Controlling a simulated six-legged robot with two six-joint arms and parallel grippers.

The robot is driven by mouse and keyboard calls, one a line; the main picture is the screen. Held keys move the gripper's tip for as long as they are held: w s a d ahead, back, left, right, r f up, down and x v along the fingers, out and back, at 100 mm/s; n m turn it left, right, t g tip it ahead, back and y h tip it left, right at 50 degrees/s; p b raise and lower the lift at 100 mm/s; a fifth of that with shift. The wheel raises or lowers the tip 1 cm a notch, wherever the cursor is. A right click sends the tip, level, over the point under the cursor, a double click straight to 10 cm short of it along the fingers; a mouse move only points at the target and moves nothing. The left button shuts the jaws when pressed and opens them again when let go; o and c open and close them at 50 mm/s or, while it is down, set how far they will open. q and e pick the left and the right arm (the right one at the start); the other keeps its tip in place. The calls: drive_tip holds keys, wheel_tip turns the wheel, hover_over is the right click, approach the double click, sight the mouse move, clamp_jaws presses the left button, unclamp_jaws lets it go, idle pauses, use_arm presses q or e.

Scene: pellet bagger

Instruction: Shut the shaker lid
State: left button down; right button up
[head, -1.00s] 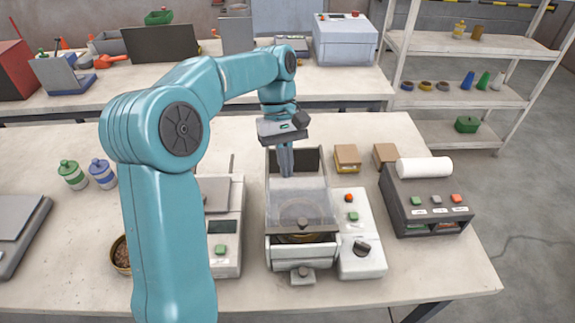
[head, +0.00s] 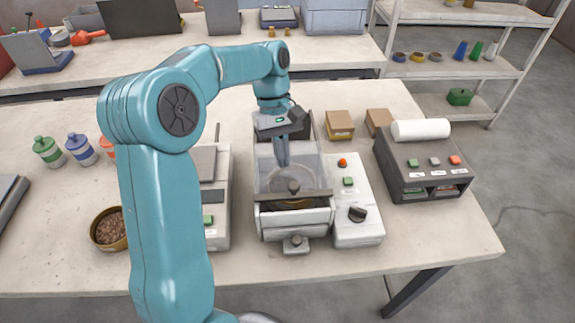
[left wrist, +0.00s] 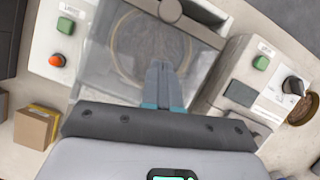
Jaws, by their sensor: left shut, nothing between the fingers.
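The shaker (head: 296,228) is a pale box on the near bench. Its see-through lid (head: 310,168) has a dark front bar and a round knob (head: 294,186). The lid slopes low over the box. A dark gap with part of a round sieve (head: 295,204) shows below its front bar, so it looks slightly raised. My left gripper (head: 282,163) is shut and empty, fingers pointing down at the lid's middle. Whether they touch it is unclear. In the left wrist view the fingers (left wrist: 162,85) lie over the clear lid (left wrist: 115,55). My right gripper is out of view.
A control box (head: 355,222) with buttons and a dial adjoins the shaker's right side. A scale (head: 217,232) stands close on its left. Cardboard boxes (head: 340,124) and a sealer (head: 425,165) are to the right. A bowl of pellets (head: 108,230) sits at left.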

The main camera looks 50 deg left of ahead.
sight(287, 183)
use_arm(q)
drive_tip(key=shift+s+d+r, duration=0.2)
drive_tip(key=shift+s+d, duration=0.2)
drive_tip(key=shift+d, duration=0.25)
drive_tip(key=shift+s+d+r, duration=0.2)
drive_tip(key=shift+s+d, duration=0.2)
drive_tip(key=shift+d, duration=0.2)
drive_tip(key=shift+s+d, duration=0.1)
drive_tip(key=shift+d, duration=0.2)
drive_tip(key=shift+w+f, duration=0.15)
drive_tip(key=shift+w, duration=0.05)
drive_tip(key=shift+s+d, duration=0.1)
drive_tip(key=shift+s, duration=0.1)
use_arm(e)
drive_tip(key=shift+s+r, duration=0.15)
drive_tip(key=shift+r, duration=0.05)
use_arm(q)
drive_tip(key=shift+d, duration=0.1)
